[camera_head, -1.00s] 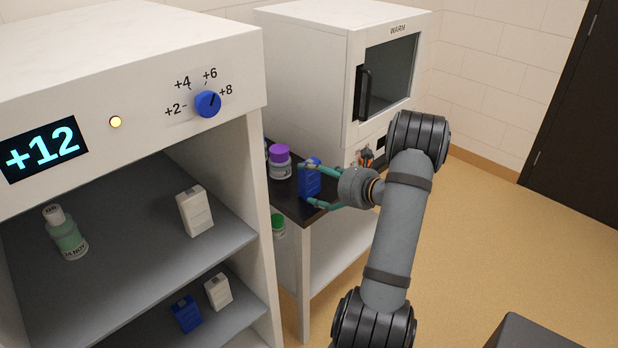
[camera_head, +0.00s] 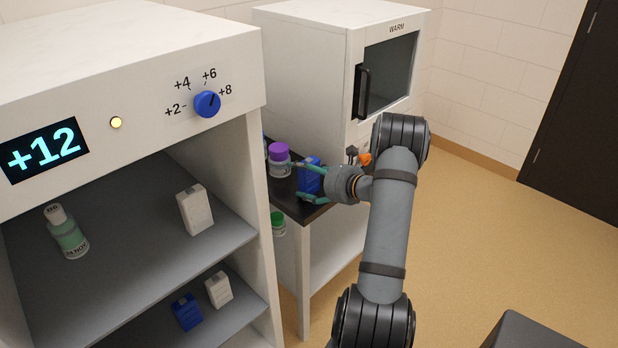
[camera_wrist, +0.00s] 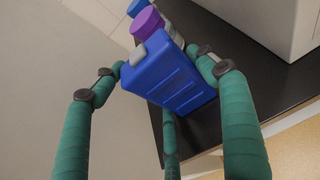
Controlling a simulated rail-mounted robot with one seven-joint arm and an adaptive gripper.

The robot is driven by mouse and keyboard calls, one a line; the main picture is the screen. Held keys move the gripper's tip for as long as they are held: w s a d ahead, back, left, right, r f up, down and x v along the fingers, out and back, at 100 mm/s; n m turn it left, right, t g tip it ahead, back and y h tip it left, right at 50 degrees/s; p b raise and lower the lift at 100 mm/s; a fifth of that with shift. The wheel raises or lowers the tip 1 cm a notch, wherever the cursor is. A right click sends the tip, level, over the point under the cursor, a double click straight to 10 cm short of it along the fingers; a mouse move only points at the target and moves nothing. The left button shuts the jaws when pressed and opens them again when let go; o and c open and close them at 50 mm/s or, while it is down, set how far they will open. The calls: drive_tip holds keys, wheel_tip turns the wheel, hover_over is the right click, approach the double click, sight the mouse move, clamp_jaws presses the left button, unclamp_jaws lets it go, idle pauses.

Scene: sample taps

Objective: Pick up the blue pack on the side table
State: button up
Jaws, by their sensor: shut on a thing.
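The blue pack (camera_head: 309,174) is at the black top of the side table (camera_head: 300,205), in front of the white warm cabinet. In the wrist view the blue pack (camera_wrist: 172,80) is a ribbed box with a grey cap, lying between my green fingers. My gripper (camera_head: 304,183) is shut on it, with fingers on opposite sides. The gripper also shows in the wrist view (camera_wrist: 160,82), where a third finger is partly hidden under the pack. I cannot tell whether the pack touches the tabletop.
A purple-capped bottle (camera_head: 280,162) stands just beside the pack. A green-capped bottle (camera_head: 278,224) is lower down by the table. The shelf cabinet (camera_head: 258,190) at left holds white packs, another blue pack (camera_head: 187,312) and a green bottle (camera_head: 66,232).

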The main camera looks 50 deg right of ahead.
drive_tip(key=c, duration=0.5)
